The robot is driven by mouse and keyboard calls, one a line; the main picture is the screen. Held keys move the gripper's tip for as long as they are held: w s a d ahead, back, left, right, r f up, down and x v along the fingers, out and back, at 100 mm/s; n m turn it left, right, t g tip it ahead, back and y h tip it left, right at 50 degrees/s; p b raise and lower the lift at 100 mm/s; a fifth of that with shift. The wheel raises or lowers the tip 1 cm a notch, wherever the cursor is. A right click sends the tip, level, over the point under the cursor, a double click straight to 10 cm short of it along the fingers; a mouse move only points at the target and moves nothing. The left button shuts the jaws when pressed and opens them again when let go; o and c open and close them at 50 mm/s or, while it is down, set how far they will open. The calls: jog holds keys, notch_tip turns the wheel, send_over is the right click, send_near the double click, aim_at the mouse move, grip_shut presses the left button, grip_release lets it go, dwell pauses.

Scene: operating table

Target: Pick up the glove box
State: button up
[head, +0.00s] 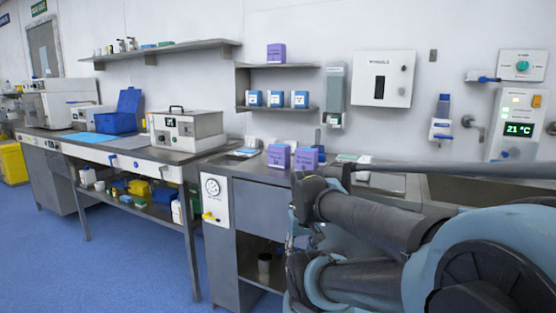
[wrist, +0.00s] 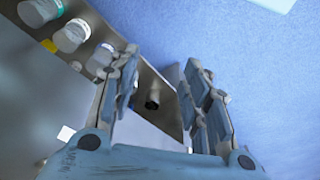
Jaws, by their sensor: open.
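Purple-and-white boxes that look like glove boxes stand in the head view. One box (head: 278,155) and a second box (head: 306,158) stand upright side by side on the steel counter. A third purple box (head: 276,53) stands on the upper wall shelf. Their labels are too small to read. My gripper (wrist: 162,65) is open and empty in the wrist view, with fingers spread over the blue floor and a cabinet edge. No purple box shows between the fingers. In the head view my arm covers part of the counter to the right of the boxes.
The steel counter (head: 250,170) has an open lower compartment holding a dark cylinder (head: 264,267). Small blue-white boxes (head: 277,98) line the lower shelf. A dispenser (head: 335,90) hangs right of it. White-capped containers (wrist: 72,35) show in the wrist view. Blue floor (head: 120,265) is clear at left.

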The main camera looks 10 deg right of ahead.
jog(key=o, duration=0.3)
jog(key=shift+n+y, duration=0.3)
jog(key=shift+n, duration=0.4)
jog(key=w+r, duration=0.1)
jog(key=r, duration=0.2)
jog(key=w+r, duration=0.4)
jog(key=r, duration=0.1)
jog(key=shift+w+a+r, duration=0.15)
jog(key=shift+a+r, duration=0.2)
notch_tip(320, 180, up, 26)
jog(key=n+y, duration=0.3)
jog(key=n, duration=0.5)
send_over(276, 154)
jog(key=d, duration=0.5)
jog(key=shift+t, duration=0.3)
jog(key=x, duration=1.6)
jog(key=shift+s+d+f, duration=0.15)
jog(key=shift+s+f, duration=0.05)
jog(key=shift+s, duration=0.15)
jog(key=c, duration=1.2)
